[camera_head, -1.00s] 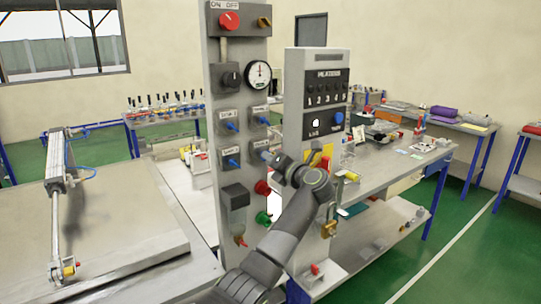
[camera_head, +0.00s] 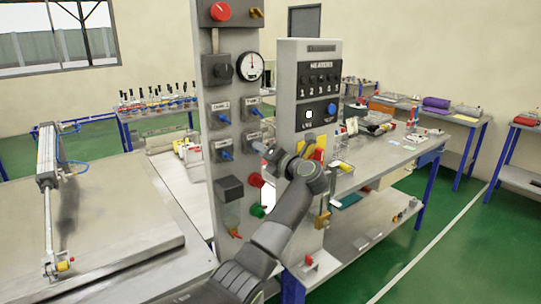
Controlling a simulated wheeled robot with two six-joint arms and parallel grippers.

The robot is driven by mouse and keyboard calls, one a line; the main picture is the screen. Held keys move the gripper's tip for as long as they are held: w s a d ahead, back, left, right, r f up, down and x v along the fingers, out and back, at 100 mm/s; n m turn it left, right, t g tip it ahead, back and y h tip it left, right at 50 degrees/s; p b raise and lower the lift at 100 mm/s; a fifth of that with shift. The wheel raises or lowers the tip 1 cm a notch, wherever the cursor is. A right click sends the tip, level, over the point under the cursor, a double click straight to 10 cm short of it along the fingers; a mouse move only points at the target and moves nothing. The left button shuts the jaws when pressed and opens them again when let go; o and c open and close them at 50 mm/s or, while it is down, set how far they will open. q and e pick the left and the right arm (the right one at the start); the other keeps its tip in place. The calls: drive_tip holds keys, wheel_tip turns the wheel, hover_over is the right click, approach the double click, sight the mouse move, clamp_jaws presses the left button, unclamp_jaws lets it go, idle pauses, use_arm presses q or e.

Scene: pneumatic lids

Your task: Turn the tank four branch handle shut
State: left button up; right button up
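A tall grey panel (camera_head: 202,100) carries four blue branch handles in two rows of two, each under a small label. I cannot read the labels for certain; the lower right handle (camera_head: 255,138) is likely tank four. The upper right (camera_head: 254,113), upper left (camera_head: 224,119) and lower left (camera_head: 226,154) handles show clear. My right gripper is not in view.
Above the handles are a round gauge (camera_head: 249,67) and a red knob (camera_head: 219,11). Red (camera_head: 256,180) and green (camera_head: 257,210) buttons sit below. A heaters panel (camera_head: 287,85) stands close on the right, behind my arm.

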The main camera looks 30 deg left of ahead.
use_arm(q)
drive_tip(key=b+v, duration=0.6)
drive_tip(key=v, duration=1.1)
drive_tip(key=shift+d, duration=0.2)
drive_tip(key=shift+s+f, duration=0.1)
